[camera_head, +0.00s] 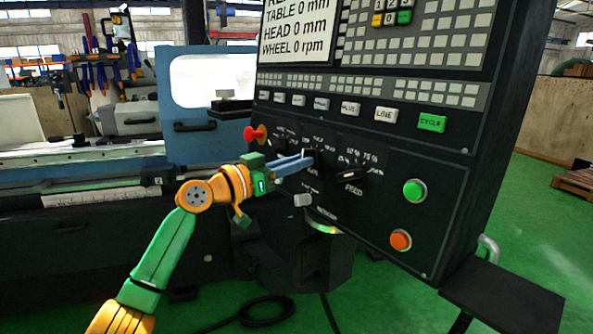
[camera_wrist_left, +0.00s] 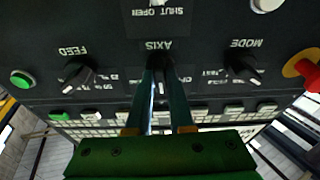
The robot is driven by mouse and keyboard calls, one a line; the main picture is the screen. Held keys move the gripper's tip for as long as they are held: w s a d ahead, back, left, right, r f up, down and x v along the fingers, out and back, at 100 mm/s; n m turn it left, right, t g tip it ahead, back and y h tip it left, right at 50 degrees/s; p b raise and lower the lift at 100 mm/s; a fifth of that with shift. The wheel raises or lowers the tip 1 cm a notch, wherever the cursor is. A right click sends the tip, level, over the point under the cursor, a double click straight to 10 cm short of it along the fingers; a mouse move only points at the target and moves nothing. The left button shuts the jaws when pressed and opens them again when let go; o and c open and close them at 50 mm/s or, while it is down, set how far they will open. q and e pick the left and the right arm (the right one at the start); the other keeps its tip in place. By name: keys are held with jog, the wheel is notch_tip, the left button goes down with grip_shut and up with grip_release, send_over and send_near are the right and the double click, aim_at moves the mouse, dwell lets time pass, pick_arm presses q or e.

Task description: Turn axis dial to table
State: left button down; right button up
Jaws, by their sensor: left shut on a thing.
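The axis dial (camera_wrist_left: 162,86) is a small dark knob on the black control panel (camera_head: 440,235), under the word AXIS in the left wrist view. My left gripper (camera_head: 308,160) reaches the panel from the left and its blue fingers are shut on the axis dial. In the left wrist view the gripper (camera_wrist_left: 163,72) has one finger on each side of the dial, and the fingers hide most of it. The dial's exact setting is hard to read. My right gripper is not in view.
The feed dial (camera_head: 350,175) and mode dial (camera_wrist_left: 240,68) flank the axis dial closely. A red emergency button (camera_head: 254,133) sits left of the dials. Green (camera_head: 415,191) and orange (camera_head: 401,240) buttons are at lower right. The screen (camera_head: 297,32) shows TABLE, HEAD and WHEEL values.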

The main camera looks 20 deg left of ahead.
pick_arm(q)
jog(key=shift+m, duration=0.4)
jog(key=c, duration=0.8)
grip_release()
jog(key=shift+w, duration=0.1)
jog(key=shift+a+f+b, duration=0.15)
jog(key=shift+b, duration=0.15)
jog(key=b+v, duration=0.2)
jog(key=v, duration=0.4)
jog(key=shift+s+b, duration=0.4)
jog(key=shift+s, duration=0.05)
jog(key=shift+a, duration=0.1)
